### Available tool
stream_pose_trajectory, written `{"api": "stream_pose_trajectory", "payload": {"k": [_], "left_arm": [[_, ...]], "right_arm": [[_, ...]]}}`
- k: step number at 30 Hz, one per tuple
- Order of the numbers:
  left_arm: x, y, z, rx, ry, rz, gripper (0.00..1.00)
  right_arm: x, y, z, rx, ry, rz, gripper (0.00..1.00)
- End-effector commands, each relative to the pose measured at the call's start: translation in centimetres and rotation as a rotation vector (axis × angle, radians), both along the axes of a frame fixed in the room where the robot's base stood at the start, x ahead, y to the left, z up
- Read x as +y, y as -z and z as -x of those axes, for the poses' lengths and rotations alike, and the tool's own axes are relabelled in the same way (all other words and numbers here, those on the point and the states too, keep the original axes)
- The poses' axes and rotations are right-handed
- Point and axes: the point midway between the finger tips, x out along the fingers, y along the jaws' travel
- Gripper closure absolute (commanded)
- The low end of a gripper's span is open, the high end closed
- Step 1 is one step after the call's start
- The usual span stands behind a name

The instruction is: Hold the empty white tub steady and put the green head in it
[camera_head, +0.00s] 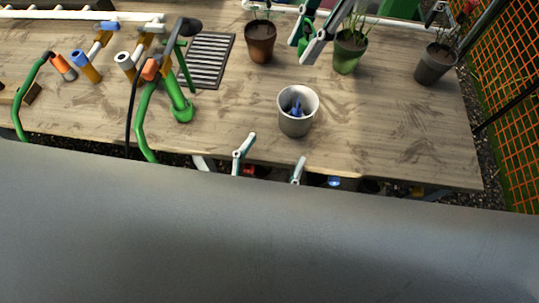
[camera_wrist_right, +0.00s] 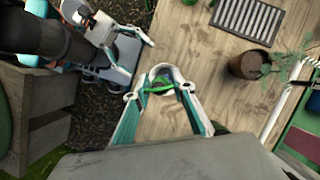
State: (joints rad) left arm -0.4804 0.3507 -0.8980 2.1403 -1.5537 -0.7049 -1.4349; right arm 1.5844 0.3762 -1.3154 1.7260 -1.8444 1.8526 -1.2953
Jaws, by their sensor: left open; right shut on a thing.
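The white tub (camera_head: 283,112) stands upright on the wooden table near its front edge. My right gripper (camera_head: 309,48) is above the table behind the tub, shut on the green head (camera_head: 303,38). In the right wrist view the green head (camera_wrist_right: 160,88) lies between the fingertips, above the tub's pale rim (camera_wrist_right: 165,68).
A brown pot (camera_head: 260,42), a green pot with a plant (camera_head: 349,55) and a dark pot (camera_head: 434,65) stand at the back. A slatted grate (camera_head: 207,60) and green and orange tube pieces (camera_head: 178,100) are at the left. The table right of the tub is clear.

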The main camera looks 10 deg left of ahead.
Motion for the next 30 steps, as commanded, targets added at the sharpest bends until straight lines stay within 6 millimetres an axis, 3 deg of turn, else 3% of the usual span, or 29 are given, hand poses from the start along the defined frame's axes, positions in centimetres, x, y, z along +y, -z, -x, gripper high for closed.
{"api": "stream_pose_trajectory", "payload": {"k": [16, 21, 30], "left_arm": [[-2.8, -0.1, -8.6, -0.002, -0.003, 0.002, 0.25], [-3.2, -0.1, -9.9, -0.001, -0.003, 0.001, 0.25], [-3.3, 0.0, -10.4, 0.000, -0.003, 0.001, 0.25]], "right_arm": [[0.0, 0.0, 0.0, 0.000, 0.000, 0.000, 0.86], [0.0, 0.0, 0.0, 0.000, 0.000, 0.000, 0.86], [0.0, 0.0, 0.0, 0.000, 0.000, 0.000, 0.86]]}}
